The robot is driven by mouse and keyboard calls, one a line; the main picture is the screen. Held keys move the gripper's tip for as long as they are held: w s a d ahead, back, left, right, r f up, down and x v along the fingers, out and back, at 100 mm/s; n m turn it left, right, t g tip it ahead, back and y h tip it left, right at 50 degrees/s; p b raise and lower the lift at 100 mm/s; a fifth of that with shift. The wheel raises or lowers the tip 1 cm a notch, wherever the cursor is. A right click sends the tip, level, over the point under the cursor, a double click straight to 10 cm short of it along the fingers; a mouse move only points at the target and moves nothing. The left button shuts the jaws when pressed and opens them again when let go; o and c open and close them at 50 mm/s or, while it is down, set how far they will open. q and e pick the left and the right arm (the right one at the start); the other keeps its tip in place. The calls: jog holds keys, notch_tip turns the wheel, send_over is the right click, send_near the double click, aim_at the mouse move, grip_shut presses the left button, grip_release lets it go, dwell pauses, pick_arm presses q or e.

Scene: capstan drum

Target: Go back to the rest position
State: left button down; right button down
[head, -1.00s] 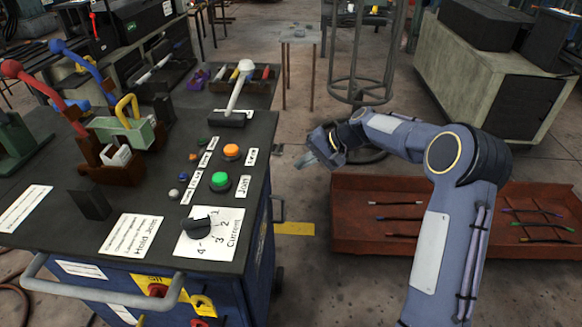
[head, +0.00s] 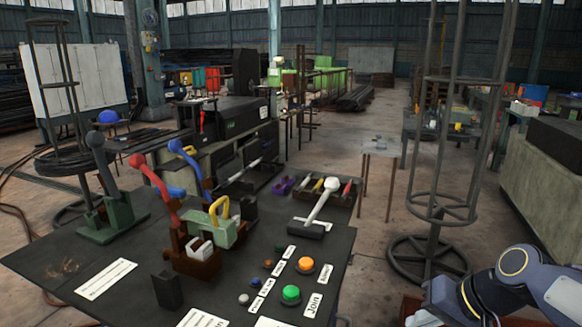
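My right arm shows at the lower right of the head view, folded low with its elbow near the bottom edge. Its gripper is not clearly visible; a small pale-grey part of mine at the bottom edge is cut off. My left arm and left gripper are out of view. The dark-topped control bench (head: 130,237) stands in front of me, to the left of my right arm, with a clear gap between them. On it are a green button (head: 291,293), an orange button (head: 306,264) and a white-handled lever (head: 322,203).
Red (head: 153,184) and blue (head: 188,158) levers rise from the bench. A tall wire frame (head: 440,170) stands on the floor at right, behind my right arm. A grey cabinet (head: 545,190) is at the far right. Open floor lies between bench and frame.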

jog(key=s+a+f+n+t+h, duration=0.1)
jog(key=s+a+f, duration=0.15)
jog(key=s, duration=0.65)
jog(key=s+a+f+n+h, duration=0.1)
jog(key=s+f, duration=0.3)
jog(key=s, duration=0.5)
notch_tip(320, 180, up, 22)
jog(key=p, duration=2.2)
jog(key=shift+d+r, duration=0.25)
